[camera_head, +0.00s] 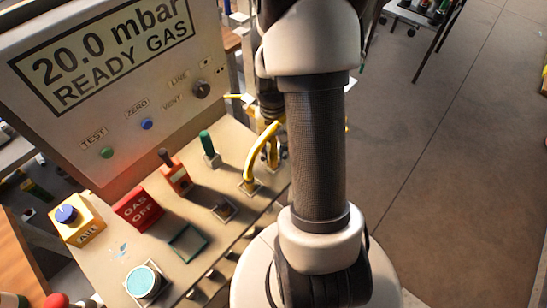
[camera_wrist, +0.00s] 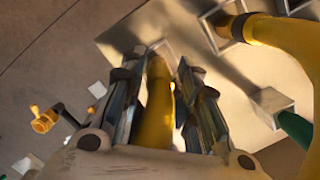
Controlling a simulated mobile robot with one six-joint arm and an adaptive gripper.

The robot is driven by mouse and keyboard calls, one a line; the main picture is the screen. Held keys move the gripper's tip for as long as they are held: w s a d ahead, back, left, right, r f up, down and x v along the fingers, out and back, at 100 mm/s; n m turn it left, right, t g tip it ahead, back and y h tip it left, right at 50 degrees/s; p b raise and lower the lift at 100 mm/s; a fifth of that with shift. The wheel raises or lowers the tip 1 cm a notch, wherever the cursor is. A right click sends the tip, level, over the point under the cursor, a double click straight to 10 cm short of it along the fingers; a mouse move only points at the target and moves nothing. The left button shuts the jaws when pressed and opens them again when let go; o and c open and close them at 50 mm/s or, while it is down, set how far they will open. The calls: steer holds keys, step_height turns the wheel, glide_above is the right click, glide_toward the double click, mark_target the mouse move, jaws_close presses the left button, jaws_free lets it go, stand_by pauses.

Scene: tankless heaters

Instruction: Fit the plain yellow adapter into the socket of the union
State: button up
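My gripper (camera_wrist: 158,85) has its two fingers on either side of a straight yellow piece, which I take to be the plain yellow adapter (camera_wrist: 156,105). Its far end points toward a pale square fitting (camera_wrist: 161,47) on the panel edge. I cannot tell whether the end is inside that fitting or just above it, nor whether the fitting is the union. In the head view my gripper (camera_head: 270,105) is dark and partly hidden by my arm. Beneath it, a short yellow length (camera_head: 273,155) shows beside a curved yellow hose (camera_head: 252,152).
A green-handled piece (camera_head: 209,145), an orange block (camera_head: 175,175), a red GAS OFF block (camera_head: 138,208) and a yellow box (camera_head: 77,220) stand on the panel.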

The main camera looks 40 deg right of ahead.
jaws_close()
stand_by(0.3)
steer(key=shift+r+p, duration=0.3)
steer(key=shift+r, duration=0.25)
steer(key=r, duration=0.1)
steer(key=r+p, duration=0.1)
steer(key=shift+s+r, duration=0.3)
steer(key=shift+r, duration=0.1)
steer(key=s+d+p, duration=0.1)
steer(key=s+p, duration=0.1)
steer(key=s, duration=1.5)
steer(key=shift+s+d+f+p, duration=0.2)
steer(key=shift+p, duration=0.15)
